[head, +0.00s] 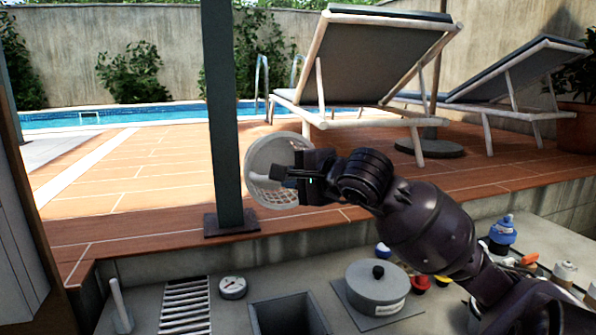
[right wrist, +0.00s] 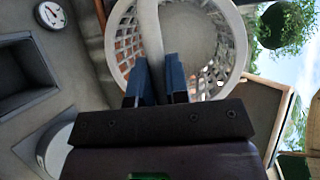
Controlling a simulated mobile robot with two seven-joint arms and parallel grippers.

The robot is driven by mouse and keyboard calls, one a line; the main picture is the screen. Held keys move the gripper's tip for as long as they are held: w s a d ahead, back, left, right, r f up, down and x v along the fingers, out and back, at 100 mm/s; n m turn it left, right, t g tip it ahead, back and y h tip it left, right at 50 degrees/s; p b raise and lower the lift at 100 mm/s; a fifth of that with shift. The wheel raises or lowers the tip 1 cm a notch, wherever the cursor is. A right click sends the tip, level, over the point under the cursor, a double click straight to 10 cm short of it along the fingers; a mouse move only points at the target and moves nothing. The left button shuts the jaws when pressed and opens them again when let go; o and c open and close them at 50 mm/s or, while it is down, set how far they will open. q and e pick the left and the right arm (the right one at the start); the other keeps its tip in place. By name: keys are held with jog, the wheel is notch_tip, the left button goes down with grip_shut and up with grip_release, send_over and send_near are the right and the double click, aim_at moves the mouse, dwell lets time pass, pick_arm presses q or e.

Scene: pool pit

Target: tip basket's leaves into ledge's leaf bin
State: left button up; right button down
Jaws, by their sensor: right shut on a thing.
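The white mesh basket (head: 272,153) is in my right gripper (head: 298,180), held in the air above the ledge and left of my arm. It looks tilted, its round mouth turned towards the head camera. In the right wrist view, the blue fingers (right wrist: 160,82) are closed on the pale handle bar of the basket (right wrist: 237,40). I cannot make out leaves inside it. The leaf bin appears to be the dark, square, open box (head: 290,312) in the ledge, below the basket; it also shows in the right wrist view (right wrist: 22,75). My left gripper is not in view.
A green-grey post (head: 224,110) stands close left of the basket. A round lidded pot (head: 376,288), a dial gauge (head: 232,288) and a slatted grate (head: 185,305) are on the ledge. Bottles (head: 502,235) stand at right. Loungers (head: 365,60) and the pool lie behind.

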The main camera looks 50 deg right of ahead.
notch_tip(320, 180, up, 4)
jog(key=g+p, duration=0.1)
jog(key=p, duration=0.2)
jog(key=m+g+p, duration=0.1)
jog(key=p, duration=0.2)
jog(key=shift+f+g+y, duration=0.2)
jog(key=shift+g+y, duration=0.2)
jog(key=shift+p, duration=0.4)
jog(key=shift+g, duration=0.3)
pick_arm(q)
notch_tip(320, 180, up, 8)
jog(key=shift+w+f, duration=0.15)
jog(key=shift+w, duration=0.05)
